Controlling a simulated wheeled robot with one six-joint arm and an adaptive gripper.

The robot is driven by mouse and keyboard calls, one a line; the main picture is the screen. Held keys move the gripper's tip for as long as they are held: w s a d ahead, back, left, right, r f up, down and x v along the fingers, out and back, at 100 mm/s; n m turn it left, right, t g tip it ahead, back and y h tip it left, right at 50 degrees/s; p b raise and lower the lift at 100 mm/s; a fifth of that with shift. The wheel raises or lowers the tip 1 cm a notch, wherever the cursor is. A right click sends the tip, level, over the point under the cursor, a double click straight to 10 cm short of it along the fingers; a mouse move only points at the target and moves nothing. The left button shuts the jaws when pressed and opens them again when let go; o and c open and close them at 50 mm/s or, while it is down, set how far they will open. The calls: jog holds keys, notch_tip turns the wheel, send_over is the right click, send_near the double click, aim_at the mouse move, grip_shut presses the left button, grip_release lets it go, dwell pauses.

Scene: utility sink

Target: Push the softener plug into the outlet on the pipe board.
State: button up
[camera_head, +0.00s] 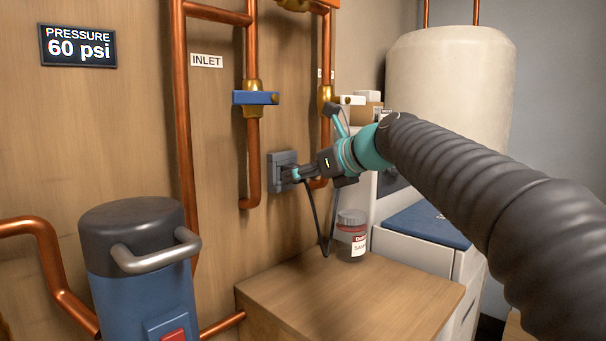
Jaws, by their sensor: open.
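The grey outlet (279,159) is on the wooden pipe board (220,140), to the right of the lower end of a copper pipe. My gripper (291,174) is right in front of the outlet, its jaws open and pointing left at it. A dark cord (314,215) hangs from the gripper tip, loops down near the wooden top and rises again on the right. The plug at the cord's end is small and mostly hidden among the fingers and the outlet. I cannot tell whether it is seated or how far it is in.
Copper pipes with a blue-handled valve (255,98) run above. A blue canister (140,270) stands front left. A pale tank (450,80) and white unit (420,235) are at right.

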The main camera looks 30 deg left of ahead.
jog(key=v, duration=1.2)
dwell(0.3)
